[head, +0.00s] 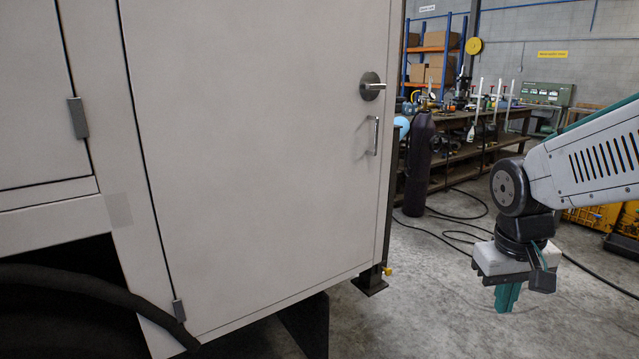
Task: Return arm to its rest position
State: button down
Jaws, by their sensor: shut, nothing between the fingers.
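My arm (590,155) reaches in from the right edge of the head view, with a grey slotted link and a dark wrist joint. My gripper (507,297) hangs from it, pointing down, with its teal fingers together and nothing between them. It is over open concrete floor, to the right of the large pale cabinet (250,150) and apart from it. The rest of the arm is out of the frame.
The cabinet door is shut, with a round lever (371,86) and a bar handle (376,136). A workbench (475,120) with tools, a dark cylinder (418,165) and yellow crates (597,216) stand behind. Black cables (450,232) lie on the floor (420,310). A dark hose (80,285) is at lower left.

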jog(key=s+a+r, duration=0.1)
jog(key=s+r, duration=0.1)
jog(key=s, duration=0.6)
jog(key=s+a+r+y, duration=0.1)
jog(key=s+a+r, duration=0.1)
jog(key=s, duration=0.6)
jog(key=shift+a+t, duration=0.3)
jog(key=shift+w, duration=0.1)
